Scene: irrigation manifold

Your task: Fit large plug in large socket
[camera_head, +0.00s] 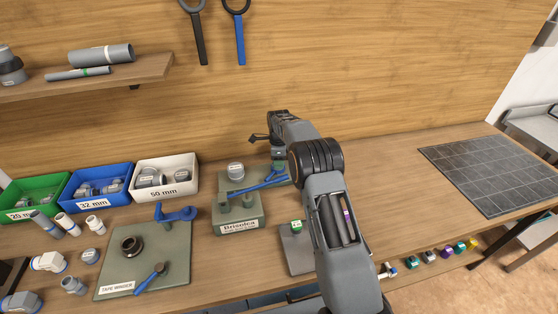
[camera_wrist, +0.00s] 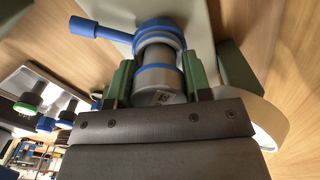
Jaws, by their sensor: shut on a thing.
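In the wrist view, my gripper (camera_wrist: 158,82) has its two green-padded fingers on either side of a grey cylinder with a blue band and a small label, seemingly the large plug (camera_wrist: 163,87). Beyond the plug's far end is a blue ring with a side handle (camera_wrist: 158,33), seemingly at the large socket. The plug lines up closely with this ring; I cannot tell how deep it sits. In the head view my gripper (camera_head: 279,158) is over the green-grey fixture plate at the back of the bench. A blue handle (camera_head: 262,184) runs left from beneath it. My arm hides the socket there.
A labelled grey cap (camera_head: 236,170) stands left of my gripper, behind a labelled block (camera_head: 239,222). A tape winder board (camera_head: 178,268) and green (camera_head: 28,213), blue (camera_head: 128,196) and white (camera_head: 192,186) bins lie left. The bench right of my arm is mostly clear up to a dark grid mat (camera_head: 490,175).

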